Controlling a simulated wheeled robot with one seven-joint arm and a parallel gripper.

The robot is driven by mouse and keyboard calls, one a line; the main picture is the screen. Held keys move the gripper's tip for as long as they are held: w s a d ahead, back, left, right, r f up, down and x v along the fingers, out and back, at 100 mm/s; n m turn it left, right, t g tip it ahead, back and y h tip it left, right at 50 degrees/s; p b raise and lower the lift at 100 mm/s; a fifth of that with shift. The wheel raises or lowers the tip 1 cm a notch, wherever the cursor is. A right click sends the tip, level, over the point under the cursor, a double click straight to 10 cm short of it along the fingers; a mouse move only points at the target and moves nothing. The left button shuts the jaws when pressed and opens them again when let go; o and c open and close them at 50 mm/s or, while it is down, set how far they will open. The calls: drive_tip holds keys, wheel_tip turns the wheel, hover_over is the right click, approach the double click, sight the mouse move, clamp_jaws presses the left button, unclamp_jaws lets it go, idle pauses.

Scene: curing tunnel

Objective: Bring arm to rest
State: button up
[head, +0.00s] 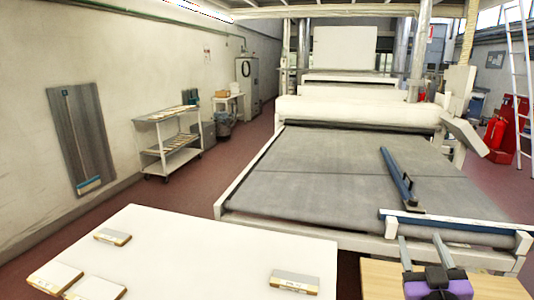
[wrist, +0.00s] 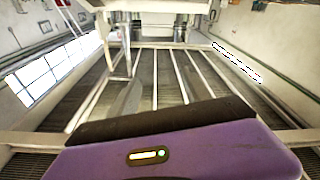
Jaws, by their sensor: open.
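My gripper (head: 422,246) is at the lower right of the head view, with a purple and black body and two grey fingers. The fingers stand apart with nothing visible between them. They point away from me toward the front edge of the grey conveyor belt (head: 330,180). Contact with the belt's front rail cannot be told. In the wrist view the purple housing (wrist: 180,155) with a small lit indicator fills the bottom; the fingertips do not show there.
A white table (head: 200,250) at the front left carries several small wood-edged samples (head: 295,281). A blue bar (head: 398,180) lies on the belt, near a blue-edged front rail (head: 455,220). A wooden surface (head: 380,280) lies beside my gripper. A trolley (head: 170,160) stands by the left wall.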

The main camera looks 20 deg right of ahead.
drive_tip(key=s+a+f+n+t+y, duration=0.1)
drive_tip(key=s+a+f+n+y, duration=0.25)
drive_tip(key=s+a, duration=0.4)
drive_tip(key=s+a+f+n+t+y, duration=0.1)
drive_tip(key=s+a+f+n+y, duration=0.3)
drive_tip(key=a, duration=0.7)
drive_tip(key=s+a+f+m+g+y, duration=0.1)
drive_tip(key=s+a+f, duration=0.1)
drive_tip(key=s, duration=0.4)
drive_tip(key=s+a+f+m+g+y, duration=0.1)
drive_tip(key=s+a, duration=0.3)
drive_tip(key=s, duration=0.3)
drive_tip(key=s+a+f+m+g+y, duration=0.1)
drive_tip(key=s+a+f+m+g, duration=0.1)
drive_tip(key=s, duration=0.5)
drive_tip(key=shift+s+a+f, duration=0.25)
drive_tip(key=shift+a+f, duration=0.05)
drive_tip(key=shift+a, duration=0.35)
